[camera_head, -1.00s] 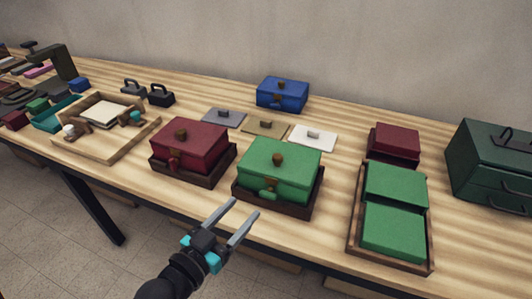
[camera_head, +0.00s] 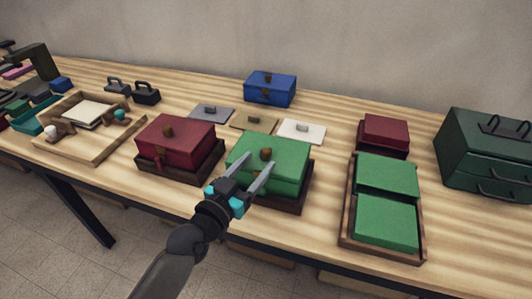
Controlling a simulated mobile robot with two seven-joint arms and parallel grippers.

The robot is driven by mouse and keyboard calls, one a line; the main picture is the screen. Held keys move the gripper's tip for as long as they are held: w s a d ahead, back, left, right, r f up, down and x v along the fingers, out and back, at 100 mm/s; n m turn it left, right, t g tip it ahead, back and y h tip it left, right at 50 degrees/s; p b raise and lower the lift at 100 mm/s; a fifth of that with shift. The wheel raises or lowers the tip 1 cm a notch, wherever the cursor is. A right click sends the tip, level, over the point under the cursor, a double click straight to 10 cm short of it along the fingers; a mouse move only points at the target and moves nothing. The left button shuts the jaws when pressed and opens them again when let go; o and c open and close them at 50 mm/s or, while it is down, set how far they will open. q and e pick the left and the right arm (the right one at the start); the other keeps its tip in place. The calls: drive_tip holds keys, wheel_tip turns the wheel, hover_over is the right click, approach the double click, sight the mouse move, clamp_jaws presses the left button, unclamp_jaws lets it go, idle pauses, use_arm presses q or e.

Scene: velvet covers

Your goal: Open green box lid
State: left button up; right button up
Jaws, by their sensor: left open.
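The green box (camera_head: 285,170) sits in a dark brown tray (camera_head: 297,197) near the table's front edge. Its lid (camera_head: 280,150) is shut and has a brown knob (camera_head: 266,154) on top. My left gripper (camera_head: 256,170) is open and empty, in front of the green box. Its fingers point toward the knob and overlap the box's front and lid in the picture; I cannot tell whether they touch. The gripper hides the box's front left part and its latch. My right gripper is not in view.
A red box (camera_head: 177,137) stands close on the left. Behind are a blue box (camera_head: 270,88) and grey, tan and white (camera_head: 301,131) plates with knobs. On the right are a tray with green blocks (camera_head: 385,222), a dark red block (camera_head: 385,134) and a dark green chest (camera_head: 485,150).

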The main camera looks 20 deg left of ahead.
sight(263, 156)
use_arm(q)
drive_tip(key=x, duration=0.3)
drive_tip(key=shift+w, duration=0.35)
drive_tip(key=shift+w+d, duration=0.2)
drive_tip(key=shift+w, duration=0.5)
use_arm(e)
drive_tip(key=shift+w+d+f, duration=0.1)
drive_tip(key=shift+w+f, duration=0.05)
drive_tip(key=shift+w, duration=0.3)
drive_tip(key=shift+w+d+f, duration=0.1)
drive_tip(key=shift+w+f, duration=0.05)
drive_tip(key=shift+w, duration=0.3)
use_arm(q)
clamp_jaws()
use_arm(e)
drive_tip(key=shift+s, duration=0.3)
